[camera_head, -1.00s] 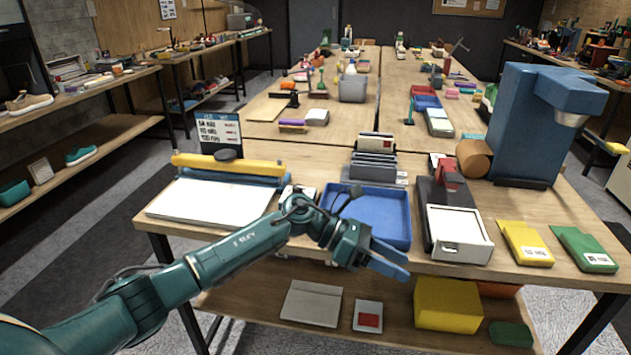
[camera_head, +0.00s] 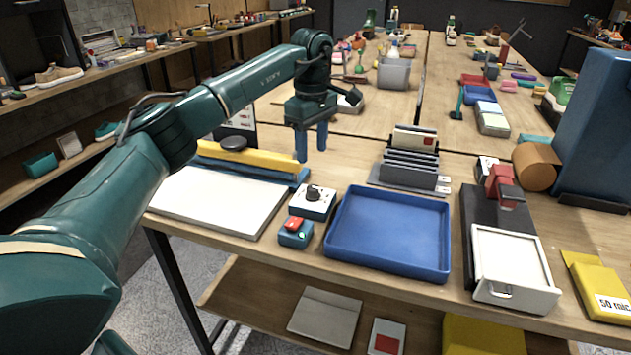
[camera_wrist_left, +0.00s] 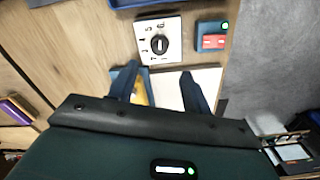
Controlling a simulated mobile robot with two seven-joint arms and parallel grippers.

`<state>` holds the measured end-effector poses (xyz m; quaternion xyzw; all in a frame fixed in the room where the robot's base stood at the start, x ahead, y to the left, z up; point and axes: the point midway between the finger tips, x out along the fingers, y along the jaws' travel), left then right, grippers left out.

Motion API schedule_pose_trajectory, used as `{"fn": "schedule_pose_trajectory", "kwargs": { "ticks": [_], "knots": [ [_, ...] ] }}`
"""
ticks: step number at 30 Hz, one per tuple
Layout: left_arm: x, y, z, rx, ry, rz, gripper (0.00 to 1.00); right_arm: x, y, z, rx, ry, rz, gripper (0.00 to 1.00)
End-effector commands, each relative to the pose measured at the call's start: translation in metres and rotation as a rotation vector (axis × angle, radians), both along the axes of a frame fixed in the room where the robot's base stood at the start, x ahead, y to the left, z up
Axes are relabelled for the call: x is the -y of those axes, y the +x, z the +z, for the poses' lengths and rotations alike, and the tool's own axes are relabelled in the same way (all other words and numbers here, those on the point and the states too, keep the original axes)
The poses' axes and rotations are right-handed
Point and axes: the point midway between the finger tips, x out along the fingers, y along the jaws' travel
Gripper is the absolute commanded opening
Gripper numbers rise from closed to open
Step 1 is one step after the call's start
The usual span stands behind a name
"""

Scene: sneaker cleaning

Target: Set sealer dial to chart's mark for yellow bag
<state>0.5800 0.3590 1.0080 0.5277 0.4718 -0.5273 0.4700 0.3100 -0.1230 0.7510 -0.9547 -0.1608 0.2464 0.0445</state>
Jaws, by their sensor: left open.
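The sealer dial (camera_head: 313,193) is a dark knob on a small white-faced box with printed marks. In the left wrist view the dial (camera_wrist_left: 160,44) shows ahead of the fingers; its exact setting is too small to read. My left gripper (camera_head: 311,152) is open and empty, pointing down above the table behind the dial, apart from it. The sealer (camera_head: 260,160) has a yellow bar and a white plate. The chart (camera_head: 243,117) is mostly hidden behind my left arm. The yellow bag (camera_head: 598,288), labelled "50 mic", lies at the right edge. My right gripper is not in view.
A red switch on a blue box (camera_head: 295,232) with a green light sits beside the dial. A blue tray (camera_head: 445,240), a rack of cards (camera_head: 412,165) and a device with a white front box (camera_head: 515,265) stand to the right.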

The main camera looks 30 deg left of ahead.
Motion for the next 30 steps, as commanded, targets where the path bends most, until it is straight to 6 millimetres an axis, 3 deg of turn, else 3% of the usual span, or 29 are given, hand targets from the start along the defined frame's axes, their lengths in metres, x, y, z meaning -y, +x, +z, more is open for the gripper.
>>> {"fn": "schedule_pose_trajectory", "kwargs": {
  "ticks": [6,13,26,30],
  "knots": [
    [0.0,-0.001,-0.049,-0.003,-0.001,0.0,0.49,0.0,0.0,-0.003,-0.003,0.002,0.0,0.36],
    [0.001,0.0,-0.084,0.0,-0.002,0.0,0.49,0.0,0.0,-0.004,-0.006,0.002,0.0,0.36],
    [0.001,0.0,-0.095,0.002,-0.002,0.0,0.49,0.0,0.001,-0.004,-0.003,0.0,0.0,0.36],
    [0.001,0.0,-0.095,0.002,-0.002,0.0,0.39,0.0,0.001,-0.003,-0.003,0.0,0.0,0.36]
  ]
}}
